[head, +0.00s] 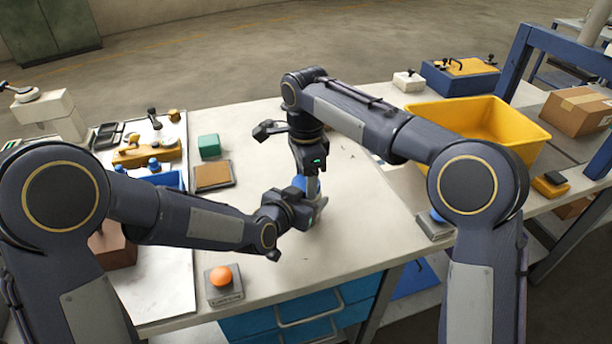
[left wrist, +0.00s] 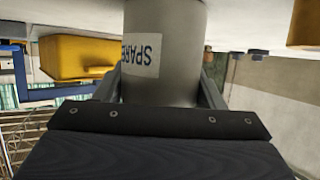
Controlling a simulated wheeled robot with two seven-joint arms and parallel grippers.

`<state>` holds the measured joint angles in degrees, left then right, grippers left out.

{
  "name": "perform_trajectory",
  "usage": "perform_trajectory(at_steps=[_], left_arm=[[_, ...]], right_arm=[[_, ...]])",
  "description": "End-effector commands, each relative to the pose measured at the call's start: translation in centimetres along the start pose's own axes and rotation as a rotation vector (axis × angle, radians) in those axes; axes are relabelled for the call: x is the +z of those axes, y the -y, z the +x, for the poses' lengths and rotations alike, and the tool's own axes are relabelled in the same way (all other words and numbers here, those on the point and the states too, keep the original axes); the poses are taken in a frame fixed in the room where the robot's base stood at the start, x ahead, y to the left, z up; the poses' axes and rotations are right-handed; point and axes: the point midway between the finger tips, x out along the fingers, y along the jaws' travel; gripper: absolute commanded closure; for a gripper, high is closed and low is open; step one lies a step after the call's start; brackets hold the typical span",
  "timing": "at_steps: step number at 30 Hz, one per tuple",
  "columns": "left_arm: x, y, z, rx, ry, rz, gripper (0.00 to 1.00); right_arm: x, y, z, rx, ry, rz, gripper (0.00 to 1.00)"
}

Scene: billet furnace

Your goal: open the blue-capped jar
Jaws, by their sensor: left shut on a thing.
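The jar's grey body (left wrist: 185,40) with a white SPARE label fills the middle of the left wrist view, which shows it upside down, between the fingers of my left gripper (head: 300,210). In the head view the jar stands near the middle of the white table, mostly hidden by my grippers. Its blue cap (head: 299,183) shows in part. My left gripper is shut on the jar's body from the left. My right gripper (head: 313,184) points down from above at the cap. Whether its fingers touch or grip the cap is hidden.
An orange button on a grey box (head: 222,283) is at the front edge. A brown pad (head: 213,176) and a green block (head: 209,145) lie left of the jar. A yellow bin (head: 480,125) stands at right.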

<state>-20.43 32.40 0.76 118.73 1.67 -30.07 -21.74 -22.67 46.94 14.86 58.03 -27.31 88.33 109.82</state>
Motion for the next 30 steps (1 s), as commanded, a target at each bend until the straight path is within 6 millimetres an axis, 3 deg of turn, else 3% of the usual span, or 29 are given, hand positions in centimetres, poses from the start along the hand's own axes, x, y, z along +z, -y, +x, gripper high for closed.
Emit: perform_trajectory(at_steps=[4, 7, 21, 25, 30], left_arm=[[-0.05, -0.02, -0.01, 0.000, -0.001, 0.000, 1.00], [-0.05, -0.02, -0.01, 0.000, -0.001, 0.001, 1.00], [-0.04, -0.03, -0.01, 0.001, -0.001, 0.001, 1.00], [-0.04, -0.04, -0.01, 0.001, -0.001, 0.001, 1.00], [-0.03, -0.04, -0.01, 0.001, -0.001, 0.001, 1.00]], right_arm=[[-0.01, 0.02, -0.03, -0.001, 0.000, -0.020, 0.71], [-0.01, 0.02, -0.05, -0.001, 0.000, -0.130, 0.71], [-0.04, 0.05, -0.12, -0.001, 0.000, -1.246, 0.71], [-0.04, 0.05, -0.14, -0.001, 0.000, -1.423, 0.71], [-0.03, 0.05, -0.14, -0.001, -0.001, -1.489, 0.71]])
